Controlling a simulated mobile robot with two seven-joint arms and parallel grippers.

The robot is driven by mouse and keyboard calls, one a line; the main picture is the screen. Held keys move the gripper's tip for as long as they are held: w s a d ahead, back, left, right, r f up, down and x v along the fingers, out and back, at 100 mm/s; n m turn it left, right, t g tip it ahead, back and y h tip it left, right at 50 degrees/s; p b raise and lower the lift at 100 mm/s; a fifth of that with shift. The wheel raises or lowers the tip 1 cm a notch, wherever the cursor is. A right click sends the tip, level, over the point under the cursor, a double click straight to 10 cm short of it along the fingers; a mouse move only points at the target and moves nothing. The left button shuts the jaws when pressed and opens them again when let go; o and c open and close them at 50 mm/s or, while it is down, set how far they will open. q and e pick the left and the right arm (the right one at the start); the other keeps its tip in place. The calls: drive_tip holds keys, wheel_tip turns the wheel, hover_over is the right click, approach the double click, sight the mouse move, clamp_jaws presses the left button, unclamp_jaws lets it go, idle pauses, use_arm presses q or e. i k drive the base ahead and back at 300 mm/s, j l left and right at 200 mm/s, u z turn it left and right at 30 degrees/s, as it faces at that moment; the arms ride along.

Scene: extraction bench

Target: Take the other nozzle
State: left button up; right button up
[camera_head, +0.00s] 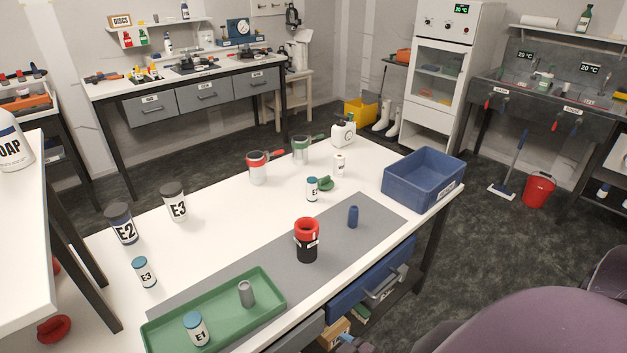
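Two small cylinders look like nozzles, though I cannot be sure. A blue one (353,217) stands upright on the grey mat (220,263), towards its right end. A grey one (246,294) stands in the green tray (274,284), beside a white jar with a blue lid marked E1 (196,329). A black and red cylindrical device (307,240) stands upright on the mat between the two. Neither of my grippers is in view.
A blue bin (424,178) stands at the table's right end. Jars marked E2 (121,224) and E3 (174,202) stand at left. Red (258,168) and green (301,150) handled cups stand at the back. A blue drawer (370,285) is below the front edge.

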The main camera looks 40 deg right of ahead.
sight(354, 212)
drive_tip(key=z, duration=1.5)
drive_tip(key=i+l+u, duration=0.2)
drive_tip(key=u, duration=0.25)
drive_tip(key=i+l+u, duration=0.15)
drive_tip(key=l+u, duration=0.2)
drive_tip(key=u, duration=0.15)
drive_tip(key=l+u, duration=0.45)
drive_tip(key=i+j, duration=0.05)
